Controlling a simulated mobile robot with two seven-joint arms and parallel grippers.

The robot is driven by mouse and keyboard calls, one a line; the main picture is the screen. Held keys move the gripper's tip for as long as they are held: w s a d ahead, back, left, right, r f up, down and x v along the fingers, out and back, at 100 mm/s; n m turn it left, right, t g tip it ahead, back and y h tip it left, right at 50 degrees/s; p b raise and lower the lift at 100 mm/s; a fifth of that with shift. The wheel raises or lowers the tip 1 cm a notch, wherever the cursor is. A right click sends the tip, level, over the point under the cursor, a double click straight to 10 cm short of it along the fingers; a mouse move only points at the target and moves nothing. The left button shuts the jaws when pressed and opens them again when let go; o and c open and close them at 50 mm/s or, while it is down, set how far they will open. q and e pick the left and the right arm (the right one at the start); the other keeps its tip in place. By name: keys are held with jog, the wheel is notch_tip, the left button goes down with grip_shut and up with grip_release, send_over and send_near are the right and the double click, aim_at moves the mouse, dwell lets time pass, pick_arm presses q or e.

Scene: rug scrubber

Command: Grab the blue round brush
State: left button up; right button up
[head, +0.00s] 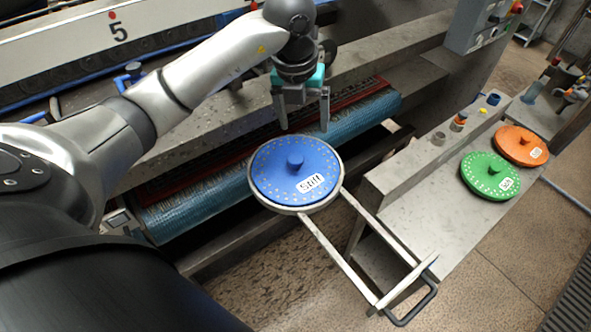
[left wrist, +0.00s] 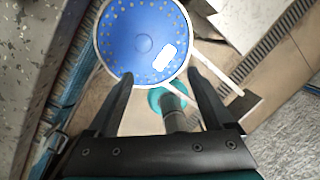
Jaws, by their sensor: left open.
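The blue round brush (head: 283,182) is a flat disc with a small knob in its middle and a white label reading "Stiff". It sits in a round metal ring holder (head: 260,203) with two long rails and a dark handle. My left gripper (head: 305,128) is open and empty, just behind and above the brush in the head view. In the left wrist view the blue brush (left wrist: 125,50) lies beyond the open fingertips (left wrist: 160,72), its knob left of the middle. My right gripper is not in view.
A green brush (head: 480,182) and an orange brush (head: 512,148) lie on a grey bench (head: 430,215) at the right. A rolled blue-backed red rug (head: 180,215) lies on the machine behind the brush. A control box (head: 480,25) stands at the back.

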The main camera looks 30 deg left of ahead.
pick_arm(q)
jog(key=a, duration=0.2)
jog(key=y, duration=0.1)
send_over(296, 158)
jog(key=s, duration=0.1)
jog(key=shift+n, duration=0.3)
jog(key=f, duration=0.8)
jog(key=shift+s+d+f+p, duration=0.2)
jog(key=shift+d+f+p, duration=0.05)
jog(key=shift+f+p, duration=0.15)
jog(key=shift+w+a+f+p, duration=0.1)
jog(key=shift+w+f, duration=0.1)
jog(key=shift+f, duration=0.75)
jog(key=shift+w+a+f+p, duration=0.1)
jog(key=shift+w+f, duration=0.1)
jog(key=shift+f, duration=0.75)
jog(key=shift+w+a+f+p, duration=0.1)
jog(key=shift+w+f, duration=0.1)
jog(key=shift+f, duration=0.75)
jog(key=shift+c, duration=0.3)
grip_shut()
jog(key=shift+r, duration=0.1)
